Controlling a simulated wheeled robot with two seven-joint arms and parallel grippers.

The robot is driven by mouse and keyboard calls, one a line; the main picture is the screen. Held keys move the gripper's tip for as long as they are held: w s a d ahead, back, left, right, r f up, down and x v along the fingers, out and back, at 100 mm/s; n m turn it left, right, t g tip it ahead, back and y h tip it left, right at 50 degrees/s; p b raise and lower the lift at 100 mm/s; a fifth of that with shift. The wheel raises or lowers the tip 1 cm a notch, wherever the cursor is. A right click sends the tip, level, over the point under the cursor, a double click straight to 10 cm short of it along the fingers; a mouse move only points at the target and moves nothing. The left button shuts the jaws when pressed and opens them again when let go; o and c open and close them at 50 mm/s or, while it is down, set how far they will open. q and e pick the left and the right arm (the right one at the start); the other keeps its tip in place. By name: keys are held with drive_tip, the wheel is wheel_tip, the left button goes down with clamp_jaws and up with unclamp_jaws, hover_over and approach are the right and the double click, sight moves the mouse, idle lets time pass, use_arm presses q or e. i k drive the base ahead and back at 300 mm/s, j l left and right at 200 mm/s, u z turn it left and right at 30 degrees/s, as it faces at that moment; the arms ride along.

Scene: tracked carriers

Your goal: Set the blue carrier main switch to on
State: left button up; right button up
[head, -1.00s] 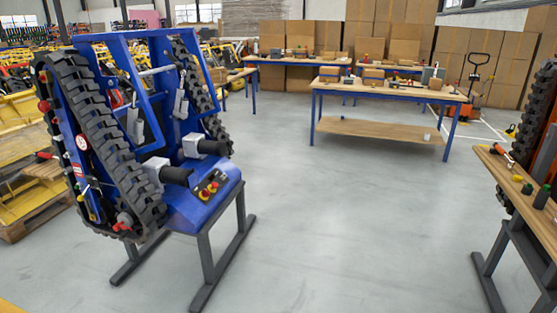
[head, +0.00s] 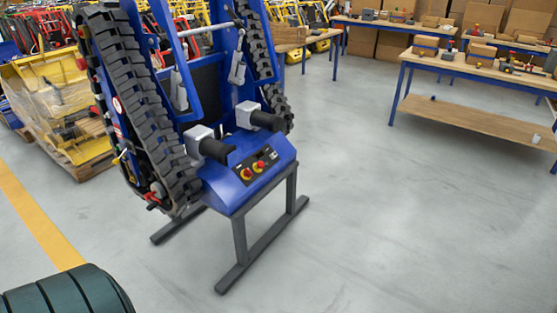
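The blue carrier (head: 222,186) stands upright on a dark grey stand (head: 240,240), left of centre in the head view. Black rubber tracks (head: 148,110) run up its sides. Two black handles on grey blocks stick out above a small dark control panel (head: 266,157) on its sloped blue front. The panel carries red and yellow round controls (head: 247,173) and some small dark parts. The main switch and its setting are too small to make out. Neither of my grippers is in view.
Pallets with yellow parts (head: 62,105) stand at the left, beside a yellow floor line (head: 38,220). A dark green ribbed rounded shape (head: 70,295) fills the bottom left corner. Workbenches (head: 470,70) with boxes stand at the back right. The floor right of the stand is clear.

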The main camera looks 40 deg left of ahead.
sight(247, 173)
drive_tip(key=i+l+u, duration=0.1)
drive_tip(key=i, duration=1.15)
drive_tip(key=i+l+u, duration=0.1)
drive_tip(key=i+u, duration=0.35)
drive_tip(key=i+l+u, duration=0.15)
drive_tip(key=u, duration=0.25)
drive_tip(key=i+l+u, duration=0.65)
drive_tip(key=u, duration=0.2)
drive_tip(key=i+l+u, duration=0.15)
drive_tip(key=l+u, duration=0.3)
drive_tip(key=i+l+u, duration=0.1)
drive_tip(key=l+u, duration=0.35)
drive_tip(key=l, duration=0.2)
